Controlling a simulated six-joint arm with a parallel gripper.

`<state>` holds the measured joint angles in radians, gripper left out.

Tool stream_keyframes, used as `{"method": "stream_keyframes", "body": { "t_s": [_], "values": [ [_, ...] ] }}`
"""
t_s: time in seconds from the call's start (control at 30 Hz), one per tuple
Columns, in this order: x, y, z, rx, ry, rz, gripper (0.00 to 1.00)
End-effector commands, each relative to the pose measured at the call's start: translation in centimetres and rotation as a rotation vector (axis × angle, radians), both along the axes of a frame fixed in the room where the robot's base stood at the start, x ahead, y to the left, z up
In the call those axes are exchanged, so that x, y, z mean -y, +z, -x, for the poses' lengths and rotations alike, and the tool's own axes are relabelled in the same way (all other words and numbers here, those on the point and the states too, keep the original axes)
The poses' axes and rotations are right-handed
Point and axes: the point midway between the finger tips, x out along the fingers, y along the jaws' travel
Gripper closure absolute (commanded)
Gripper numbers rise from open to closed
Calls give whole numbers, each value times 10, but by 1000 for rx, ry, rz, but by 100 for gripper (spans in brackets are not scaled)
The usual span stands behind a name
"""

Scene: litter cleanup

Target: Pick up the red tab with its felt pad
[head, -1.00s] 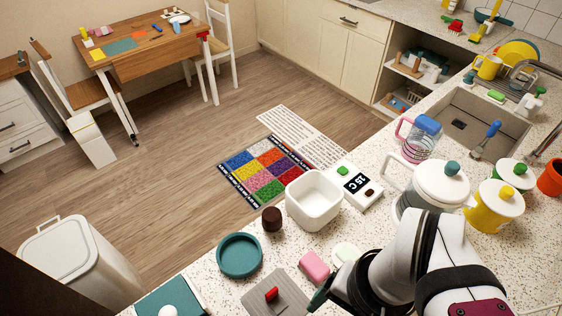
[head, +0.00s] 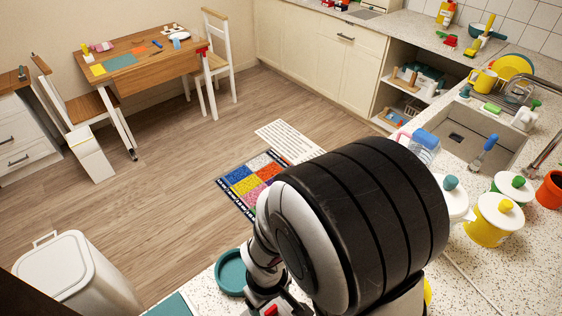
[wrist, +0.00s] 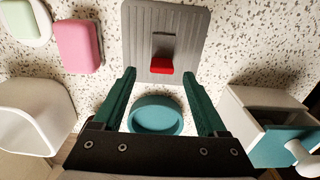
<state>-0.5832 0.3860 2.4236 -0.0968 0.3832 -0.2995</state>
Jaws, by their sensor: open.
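The red tab (wrist: 161,66) stands on a grey felt pad (wrist: 188,34) that lies on the speckled counter. In the wrist view the tab lies near the line between the green fingertips of my gripper (wrist: 159,72). The fingers are apart, with nothing between them held. The tips overlap the near edge of the pad in the picture; the height gap is hard to tell. In the head view the red tab (head: 271,310) shows at the bottom edge, and my arm hides most of the pad.
A teal round dish (wrist: 156,114) lies below the pad in the wrist view. A white and teal box (wrist: 268,122) is on the right.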

Motion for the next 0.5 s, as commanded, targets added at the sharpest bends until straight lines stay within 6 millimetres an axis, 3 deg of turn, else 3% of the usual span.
{"method": "stream_keyframes", "body": {
  "t_s": [0.17,0.4,0.5],
  "values": [
    [0,-31,3,-4,0,2,25],
    [-1,-35,3,0,-1,0,25],
    [-1,-35,3,0,-1,0,41]
  ]
}}
